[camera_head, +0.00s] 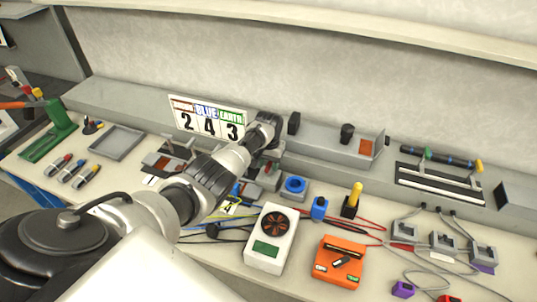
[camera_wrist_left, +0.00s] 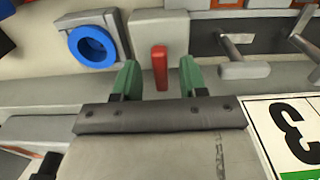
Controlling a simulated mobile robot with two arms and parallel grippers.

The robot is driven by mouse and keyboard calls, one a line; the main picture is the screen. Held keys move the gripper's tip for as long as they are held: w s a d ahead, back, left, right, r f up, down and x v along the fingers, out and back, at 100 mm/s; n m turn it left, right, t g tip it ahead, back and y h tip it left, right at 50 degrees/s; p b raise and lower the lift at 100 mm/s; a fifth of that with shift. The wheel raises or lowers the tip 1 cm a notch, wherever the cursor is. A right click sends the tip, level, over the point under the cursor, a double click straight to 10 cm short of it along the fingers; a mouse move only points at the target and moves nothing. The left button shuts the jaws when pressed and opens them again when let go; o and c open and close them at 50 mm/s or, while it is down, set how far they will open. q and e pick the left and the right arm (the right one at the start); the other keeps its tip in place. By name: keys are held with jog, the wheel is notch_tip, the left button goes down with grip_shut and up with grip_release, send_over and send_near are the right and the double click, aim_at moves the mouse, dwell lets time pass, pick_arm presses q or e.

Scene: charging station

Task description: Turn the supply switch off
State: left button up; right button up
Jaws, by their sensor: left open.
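The supply switch, a grey block with an upright red lever (camera_wrist_left: 159,67), is at the top centre of the left wrist view. My left gripper (camera_wrist_left: 158,78) is open, with one green fingertip on each side of the lever. Gaps show between the lever and both fingertips, so it is not gripped. In the head view my left arm (camera_head: 205,180) reaches across the bench to just right of the number sign. There the arm hides most of the switch area, and the fingertips are hard to make out. My right gripper is not in view.
A blue ring socket (camera_wrist_left: 92,46) stands beside the switch, also seen in the head view (camera_head: 294,185). The sign reading 2 4 3 (camera_head: 208,121) is close to my left gripper. Metal levers (camera_wrist_left: 237,45) stand on the switch's other side. A white fan box (camera_head: 271,238) sits nearer.

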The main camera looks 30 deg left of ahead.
aim_at(268, 165)
pick_arm(q)
notch_tip(268, 165, up, 10)
jog(key=shift+r, duration=0.2)
dwell(0.7)
